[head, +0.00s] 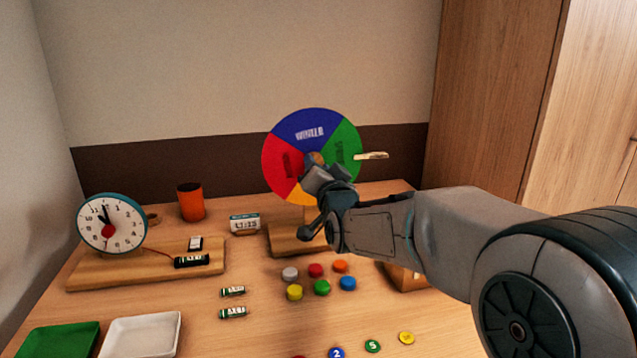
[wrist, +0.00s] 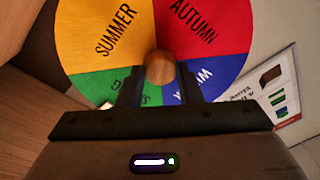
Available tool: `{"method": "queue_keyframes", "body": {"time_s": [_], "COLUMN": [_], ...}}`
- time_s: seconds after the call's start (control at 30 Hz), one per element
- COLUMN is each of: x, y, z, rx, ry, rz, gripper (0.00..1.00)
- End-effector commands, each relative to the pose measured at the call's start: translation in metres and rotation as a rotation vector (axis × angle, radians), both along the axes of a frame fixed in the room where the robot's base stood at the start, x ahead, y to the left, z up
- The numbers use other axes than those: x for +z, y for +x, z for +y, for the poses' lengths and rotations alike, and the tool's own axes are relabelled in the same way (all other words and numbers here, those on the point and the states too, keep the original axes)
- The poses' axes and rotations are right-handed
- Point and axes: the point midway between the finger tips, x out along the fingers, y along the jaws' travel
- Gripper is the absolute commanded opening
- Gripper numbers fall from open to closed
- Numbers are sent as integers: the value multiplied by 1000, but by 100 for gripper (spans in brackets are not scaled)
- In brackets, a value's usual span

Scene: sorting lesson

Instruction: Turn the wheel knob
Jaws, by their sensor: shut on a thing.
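The season wheel (head: 335,135) stands upright at the back of the table, with blue, green, red and yellow-orange sectors. In the wrist view the wheel (wrist: 105,30) shows SUMMER on yellow and AUTUMN on red. The round wooden knob (wrist: 160,68) is at its centre. My gripper (wrist: 160,88) is at the knob, one dark finger on each side, shut on it. In the head view my gripper (head: 322,172) covers the wheel's lower middle and most of the knob. A pale pointer (head: 372,156) sticks out at the wheel's right edge.
Several coloured discs (head: 322,287) and batteries (head: 233,312) lie in front. Green (head: 58,342) and white (head: 140,335) trays are at front left.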

Motion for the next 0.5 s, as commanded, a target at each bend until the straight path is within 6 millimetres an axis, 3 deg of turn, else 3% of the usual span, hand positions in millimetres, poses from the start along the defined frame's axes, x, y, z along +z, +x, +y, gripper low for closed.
{"method": "queue_keyframes", "body": {"time_s": [0.5], "x": [-3], "y": [0], "z": [-1], "rx": [1], "ry": [-473], "rz": [-134], "gripper": [9]}}
